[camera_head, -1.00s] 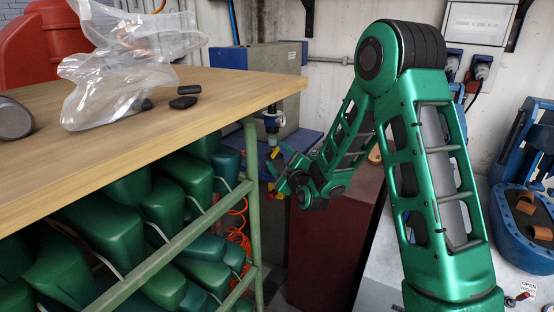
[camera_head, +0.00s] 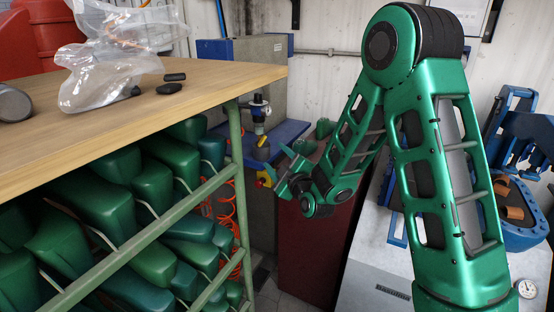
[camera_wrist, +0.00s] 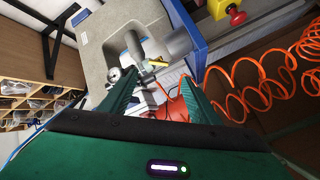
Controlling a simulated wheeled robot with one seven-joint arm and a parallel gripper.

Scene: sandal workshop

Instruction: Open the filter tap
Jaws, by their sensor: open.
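The filter fitting (camera_head: 260,108), with a dark top and a pale body, stands beyond the table's right corner, by the grey-and-blue unit. A small yellow part (camera_head: 263,142) shows below it; I cannot tell for sure whether it is the tap's handle. My green gripper (camera_head: 285,168) is to the lower right of these parts, apart from them in the picture. In the wrist view my gripper (camera_wrist: 160,92) is open, with nothing held between its fingers. Grey pipework (camera_wrist: 133,48) and a small yellow piece (camera_wrist: 157,63) show beyond the fingertips.
The wooden table (camera_head: 225,78) stands close on the left, with green shoe lasts (camera_head: 105,190) racked beneath. An orange coiled hose (camera_wrist: 262,88) hangs right in the wrist view, near a yellow box with a red button (camera_wrist: 235,16). A dark red cabinet (camera_head: 315,245) stands below my gripper.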

